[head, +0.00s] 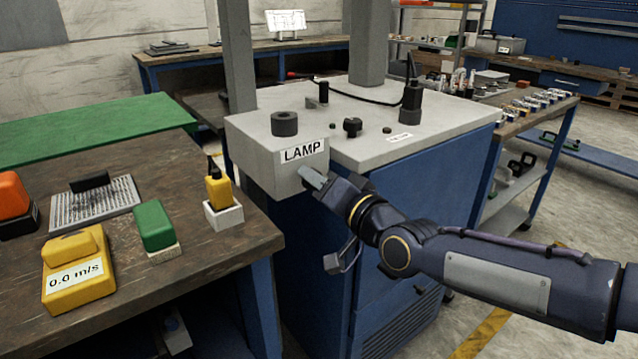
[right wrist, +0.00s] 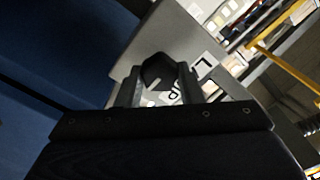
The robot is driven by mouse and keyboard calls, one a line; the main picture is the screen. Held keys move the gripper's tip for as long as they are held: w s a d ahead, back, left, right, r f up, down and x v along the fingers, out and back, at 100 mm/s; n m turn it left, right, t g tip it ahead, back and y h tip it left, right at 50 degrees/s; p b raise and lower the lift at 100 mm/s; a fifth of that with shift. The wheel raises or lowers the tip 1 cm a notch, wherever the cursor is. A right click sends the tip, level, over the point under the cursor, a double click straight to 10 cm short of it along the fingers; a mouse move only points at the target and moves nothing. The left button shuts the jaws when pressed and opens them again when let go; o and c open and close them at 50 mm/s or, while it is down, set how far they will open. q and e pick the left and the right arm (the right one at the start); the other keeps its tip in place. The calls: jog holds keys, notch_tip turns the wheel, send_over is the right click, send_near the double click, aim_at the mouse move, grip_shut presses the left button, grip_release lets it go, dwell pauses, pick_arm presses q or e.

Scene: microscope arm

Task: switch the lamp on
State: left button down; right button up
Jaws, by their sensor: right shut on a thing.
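The lamp box is a light grey housing (head: 262,160) with a white label (head: 304,150) reading LAMP, at the left front of the blue cabinet. My right gripper (head: 312,178) is at the box's front face, just below the label. In the right wrist view, a dark knob (right wrist: 158,72) with a pale pointer line sits between the two fingers of my right gripper (right wrist: 156,88), which are shut on it. In the head view the gripper hides the knob. Part of the label (right wrist: 203,66) shows behind the fingers, tilted. My left gripper is not in view.
A wooden bench (head: 150,230) at left holds a yellow meter (head: 75,270) reading 0.0 m/s, a green block (head: 155,225) and a yellow tool in a white holder (head: 222,210). Open floor lies at right.

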jog(key=shift+f, duration=0.1)
jog(key=o, duration=1)
jog(key=shift+c, duration=0.2)
jog(key=p+v, duration=0.2)
jog(key=v, duration=0.6)
